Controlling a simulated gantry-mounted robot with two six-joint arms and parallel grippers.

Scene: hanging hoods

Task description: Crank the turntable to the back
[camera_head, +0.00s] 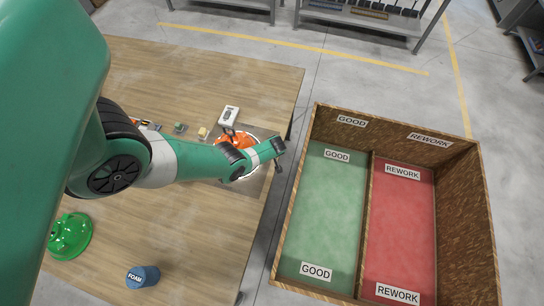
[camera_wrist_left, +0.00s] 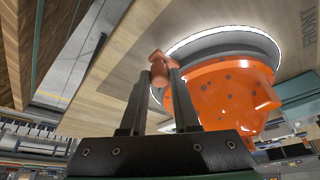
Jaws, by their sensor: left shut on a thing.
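The turntable is a grey disc with a lit white rim (camera_wrist_left: 222,33), bearing an orange hood (camera_wrist_left: 225,95) with small dark spots. In the head view the orange hood (camera_head: 236,138) is partly hidden behind my left arm. My left gripper (camera_wrist_left: 160,72) is shut on an orange crank knob (camera_wrist_left: 158,66) beside the disc's edge; the knob sits between the two black fingers. In the head view my left gripper (camera_head: 278,160) is at the table's right edge, its fingers mostly hidden by the wrist. My right gripper is not in view.
A bin to the right has a green GOOD floor (camera_head: 325,215) and a red REWORK floor (camera_head: 402,225). FRONT is printed near the turntable.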

